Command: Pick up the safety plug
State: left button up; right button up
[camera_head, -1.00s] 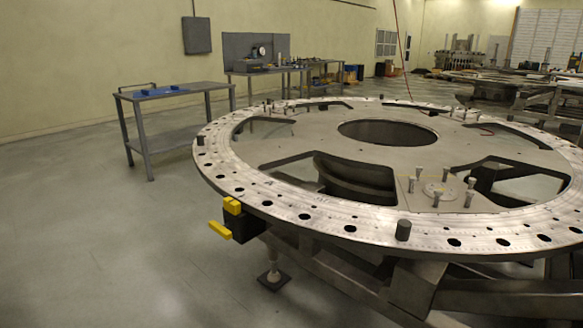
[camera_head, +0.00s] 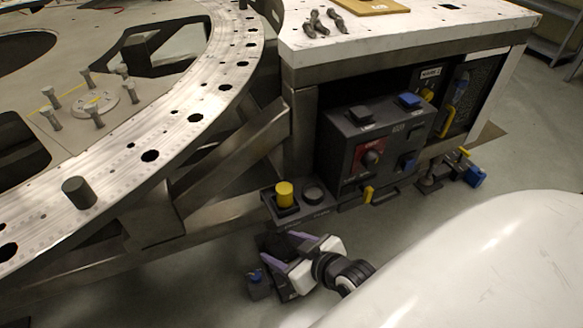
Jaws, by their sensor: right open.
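A yellow round-topped plug (camera_head: 285,194), which looks like the safety plug, stands upright in a dark holder (camera_head: 264,204) at the front of the bench. A dark round cap or socket (camera_head: 313,194) is beside it. My right gripper (camera_head: 266,264), white with purple parts and dark fingers, is below and in front of the holder, apart from the plug. It is open and points left. My left gripper is out of view.
The large turret ring (camera_head: 181,128) fills the left, with a dark peg (camera_head: 79,192) standing on it. A control box (camera_head: 370,150) with blue parts and a red switch sits under the white bench top (camera_head: 420,28). A blue-and-yellow fitting (camera_head: 470,174) lies right of it.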

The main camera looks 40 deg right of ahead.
aim_at(288, 191)
jog(key=w+d+t+b, duration=0.1)
jog(key=w+d, duration=0.2)
jog(key=w+d+r+m+h+b, duration=0.1)
jog(key=w+d+b, duration=0.1)
jog(key=d, duration=0.2)
jog(key=w+d+m+t+h+b, duration=0.1)
jog(key=w+d+b, duration=0.1)
jog(key=w+d, duration=0.1)
jog(key=shift+w+d+r+t, duration=0.25)
jog(key=shift+w+r+t, duration=0.05)
jog(key=b+x, duration=0.1)
jog(key=x, duration=0.3)
jog(key=shift+w+d+r+b, duration=0.2)
jog(key=shift+w+d+b, duration=0.05)
jog(key=shift+b, duration=0.1)
jog(key=shift+w+f, duration=0.2)
jog(key=shift+w, duration=0.4)
jog(key=b+x, duration=0.2)
jog(key=x, duration=0.1)
jog(key=shift+w+f, duration=0.15)
jog(key=shift+w, duration=0.2)
jog(key=shift+w+f, duration=0.1)
jog(key=shift+w, duration=0.3)
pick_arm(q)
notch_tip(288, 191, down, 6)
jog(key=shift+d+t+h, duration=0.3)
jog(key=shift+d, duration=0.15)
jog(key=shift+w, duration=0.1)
